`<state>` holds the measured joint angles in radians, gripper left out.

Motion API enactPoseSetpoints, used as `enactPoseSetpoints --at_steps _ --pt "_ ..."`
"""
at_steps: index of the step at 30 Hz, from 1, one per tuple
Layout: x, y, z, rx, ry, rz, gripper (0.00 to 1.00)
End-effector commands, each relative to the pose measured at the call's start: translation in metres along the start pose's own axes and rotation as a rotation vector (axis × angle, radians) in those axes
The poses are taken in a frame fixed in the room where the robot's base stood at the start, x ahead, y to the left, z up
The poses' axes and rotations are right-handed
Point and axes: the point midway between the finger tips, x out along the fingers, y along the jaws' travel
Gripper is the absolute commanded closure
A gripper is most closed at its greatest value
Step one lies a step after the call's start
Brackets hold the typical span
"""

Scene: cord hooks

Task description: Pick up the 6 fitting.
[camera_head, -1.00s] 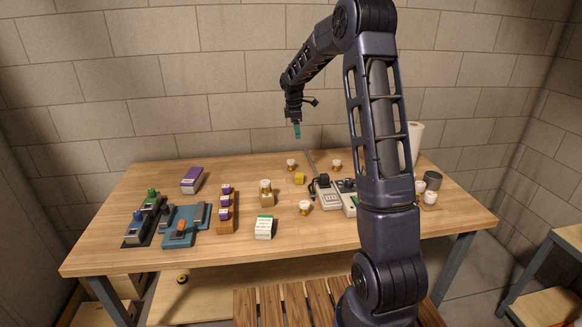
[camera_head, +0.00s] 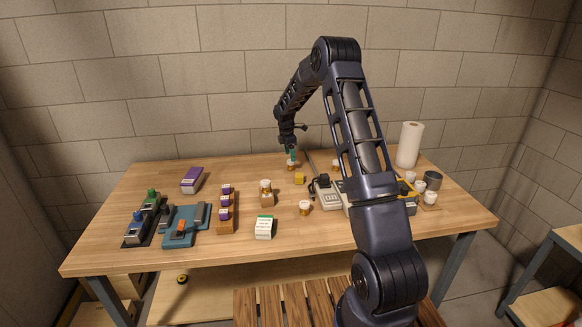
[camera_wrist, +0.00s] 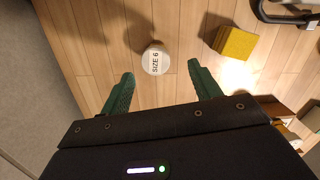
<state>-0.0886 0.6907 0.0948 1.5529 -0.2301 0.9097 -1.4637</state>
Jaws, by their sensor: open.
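The size 6 fitting (camera_wrist: 156,60) shows in the wrist view as a round white cap with "SIZE 6" printed on it. In the head view the same small fitting (camera_head: 291,167) stands upright at the back of the table, with a white top and a brass-coloured lower part. My gripper (camera_head: 292,154) is directly above it. In the wrist view my gripper (camera_wrist: 160,83) is open, its two green fingers apart on either side of and a little short of the cap. Nothing is between the fingers. The upper part of the fitting is partly hidden by the fingers in the head view.
A yellow block (camera_wrist: 234,42) lies right of the fitting; it also shows in the head view (camera_head: 299,178). A grey label device (camera_head: 327,194), another fitting (camera_head: 305,207) and a wooden rack (camera_head: 227,212) stand nearer. A paper towel roll (camera_head: 409,145) stands back right.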

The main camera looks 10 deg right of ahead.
Motion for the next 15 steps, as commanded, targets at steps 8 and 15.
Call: enactPoseSetpoints --at_steps 8,15 --pt "0.018 0.002 0.0 0.0 0.0 -0.001 0.37" --pt "0.05 0.006 0.001 -0.001 0.0 -0.001 0.37"
